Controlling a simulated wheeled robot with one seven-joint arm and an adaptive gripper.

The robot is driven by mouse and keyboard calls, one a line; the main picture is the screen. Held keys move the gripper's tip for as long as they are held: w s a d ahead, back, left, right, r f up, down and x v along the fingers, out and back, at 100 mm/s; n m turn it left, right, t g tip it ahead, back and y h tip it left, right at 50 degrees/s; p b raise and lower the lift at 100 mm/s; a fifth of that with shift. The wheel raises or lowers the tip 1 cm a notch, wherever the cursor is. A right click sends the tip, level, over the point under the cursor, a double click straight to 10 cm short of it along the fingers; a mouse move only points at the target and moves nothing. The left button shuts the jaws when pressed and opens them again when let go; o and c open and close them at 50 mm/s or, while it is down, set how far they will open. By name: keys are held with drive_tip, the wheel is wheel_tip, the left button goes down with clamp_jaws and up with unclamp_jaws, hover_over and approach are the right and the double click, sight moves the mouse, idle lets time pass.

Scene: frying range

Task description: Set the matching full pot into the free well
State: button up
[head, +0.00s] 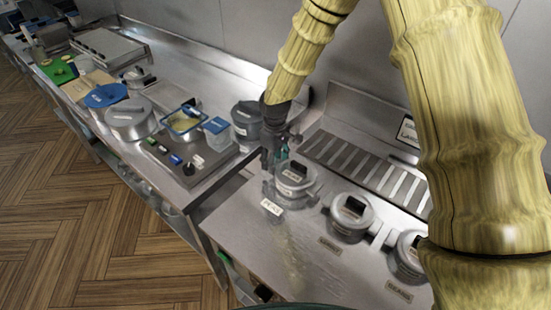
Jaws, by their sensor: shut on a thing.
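A lidded grey steel pot (297,186) with a label on its lid is at the left end of a row on the near counter. My gripper (271,160) is at its far left edge and appears shut on it; the contact is partly hidden. A pale card reading PEAS (271,206) is just in front of this pot. Two similar lidded pots, a middle one (349,222) and a right one (405,262), follow to the right, each with a card in front. My arm partly covers the right pot. I cannot see an empty well.
A darker lidded pot (246,128) stands behind my gripper. To the left are a blue-rimmed fryer basket (183,122), a control panel (190,160) and a round lidded pan (130,119). A slotted grate (362,170) lies behind the row. The front counter is clear.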

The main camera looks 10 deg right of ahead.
drive_tip(key=shift+f, duration=0.4)
idle(0.8)
drive_tip(key=o, duration=1.4)
drive_tip(key=shift+o, duration=0.2)
